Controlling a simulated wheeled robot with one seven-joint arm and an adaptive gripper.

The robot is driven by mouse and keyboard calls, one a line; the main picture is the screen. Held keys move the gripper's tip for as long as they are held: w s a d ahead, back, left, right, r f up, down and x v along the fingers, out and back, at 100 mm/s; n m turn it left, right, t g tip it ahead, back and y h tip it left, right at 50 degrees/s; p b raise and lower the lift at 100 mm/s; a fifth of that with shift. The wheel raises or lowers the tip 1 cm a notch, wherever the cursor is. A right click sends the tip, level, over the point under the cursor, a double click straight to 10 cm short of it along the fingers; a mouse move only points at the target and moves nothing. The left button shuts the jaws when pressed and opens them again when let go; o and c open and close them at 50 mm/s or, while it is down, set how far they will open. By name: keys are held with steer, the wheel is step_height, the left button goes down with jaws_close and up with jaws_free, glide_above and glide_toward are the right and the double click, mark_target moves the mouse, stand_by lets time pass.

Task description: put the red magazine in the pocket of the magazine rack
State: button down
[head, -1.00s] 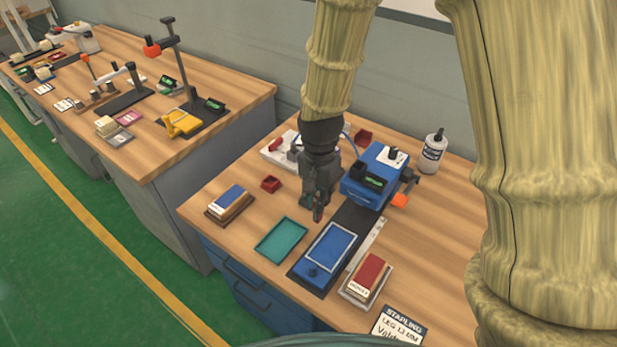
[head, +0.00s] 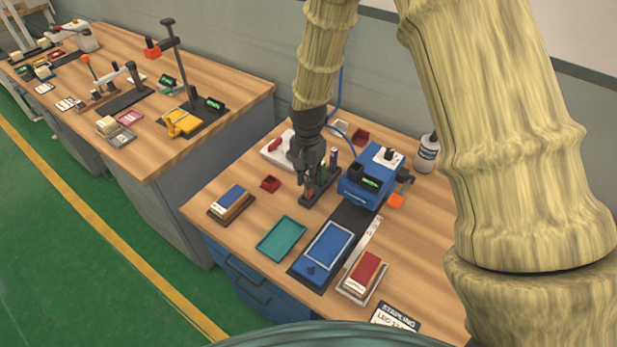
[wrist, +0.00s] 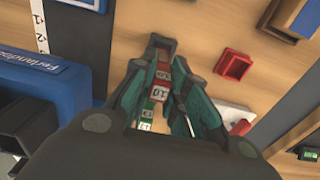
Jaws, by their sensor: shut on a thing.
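My gripper (head: 308,188) points down over the near end of the dark magazine rack (head: 333,188) and is shut on the red magazine (head: 309,194). In the wrist view, the red magazine (wrist: 164,76), with a white label reading 10, shows between the fingertips (wrist: 165,65). A green magazine (head: 323,170) and a purple one (head: 334,155) stand upright in the rack behind my gripper. A green piece (wrist: 146,115) shows closer to the palm in the wrist view. The magazine's lower end is hidden, so I cannot tell whether it is inside a pocket or just above it.
A blue stapling machine (head: 365,184) stands right of the rack. A small red bin (head: 270,184) sits to the left. A teal tray (head: 281,239), a blue pad (head: 325,250) and a red-topped block (head: 364,270) lie in front. Bare wood surrounds the teal tray.

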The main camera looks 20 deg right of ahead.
steer(key=shift+f, duration=0.75)
steer(key=shift+f, duration=0.15)
steer(key=c, duration=1.4)
jaws_free()
steer(key=shift+r+b, duration=1.5)
steer(key=shift+r, duration=4.7)
